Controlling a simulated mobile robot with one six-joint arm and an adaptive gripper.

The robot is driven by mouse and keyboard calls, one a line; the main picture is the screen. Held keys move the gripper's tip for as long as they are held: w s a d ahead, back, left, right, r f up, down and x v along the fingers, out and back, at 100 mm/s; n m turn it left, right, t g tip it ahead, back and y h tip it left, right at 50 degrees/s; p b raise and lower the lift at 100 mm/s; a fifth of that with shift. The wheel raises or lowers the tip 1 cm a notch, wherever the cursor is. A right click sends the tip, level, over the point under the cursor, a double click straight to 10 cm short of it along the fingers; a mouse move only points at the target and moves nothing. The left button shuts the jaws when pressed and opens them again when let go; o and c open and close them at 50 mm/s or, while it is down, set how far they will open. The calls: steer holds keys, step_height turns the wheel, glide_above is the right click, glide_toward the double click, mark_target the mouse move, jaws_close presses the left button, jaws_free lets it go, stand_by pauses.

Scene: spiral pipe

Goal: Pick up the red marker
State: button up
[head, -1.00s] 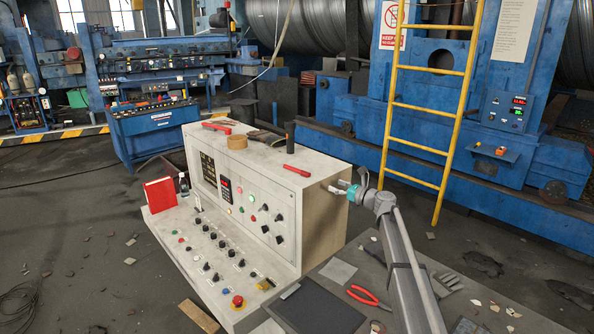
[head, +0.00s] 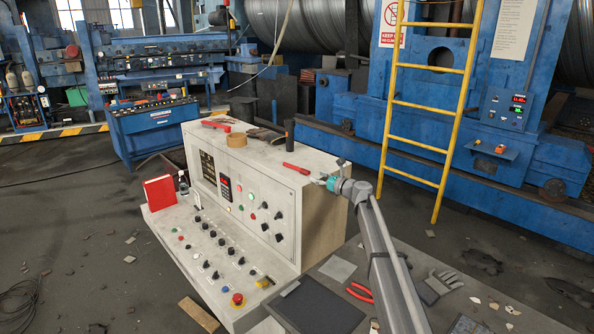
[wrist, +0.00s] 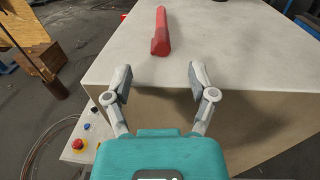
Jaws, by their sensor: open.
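The red marker (head: 296,171) lies flat on top of the white control console (head: 322,209), near its right end. In the wrist view the marker (wrist: 161,32) lies lengthwise ahead of my gripper (wrist: 158,82), roughly in line with the gap between the fingers. My gripper is open and empty, and the marker's near end is a little beyond the fingertips, not between them. In the head view my gripper (head: 322,180) is at the console's right edge, just right of the marker.
A tape roll (head: 236,140), a red tool (head: 216,125) and a dark upright cylinder (head: 289,131) are farther back on the console top. A red binder (head: 160,191) stands on the lower panel. Red pliers (head: 359,291) and gloves (head: 445,280) lie on the table in front.

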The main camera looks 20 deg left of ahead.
mark_target(309, 172)
steer(key=shift+a, duration=0.15)
steer(key=shift+x, duration=2.6)
steer(key=shift+c, duration=0.3)
steer(key=c, duration=0.9)
steer(key=shift+r, duration=0.15)
